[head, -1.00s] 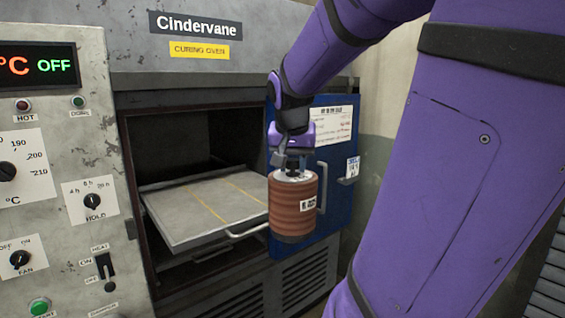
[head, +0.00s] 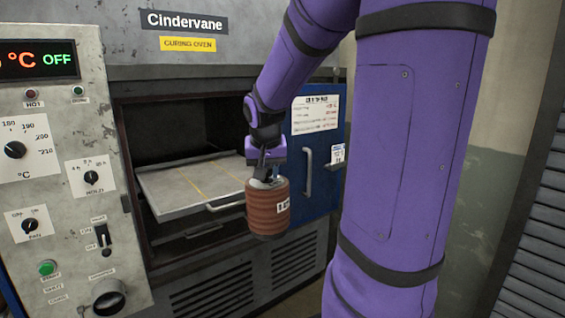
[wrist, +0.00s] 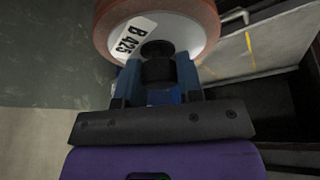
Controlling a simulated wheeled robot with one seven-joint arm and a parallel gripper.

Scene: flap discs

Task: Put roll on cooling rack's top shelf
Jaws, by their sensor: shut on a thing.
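The roll (head: 267,214) is a reddish-brown ribbed cylinder with a white label and a pale end face. My gripper (head: 266,177) is shut on the dark knob at its top, and the roll hangs upright below it, in front of the oven. In the wrist view the roll (wrist: 205,35) shows its white end with a label reading B 425, and my gripper (wrist: 158,75) has blue fingers on either side of the dark knob. The cooling rack is not recognisable in either view.
The curing oven (head: 180,72) stands open, its grey tray (head: 180,188) pulled part way out, with a handle (head: 225,206) close to the roll. A blue door (head: 325,180) is swung out behind the roll. A grey slatted panel (head: 540,230) stands at far right.

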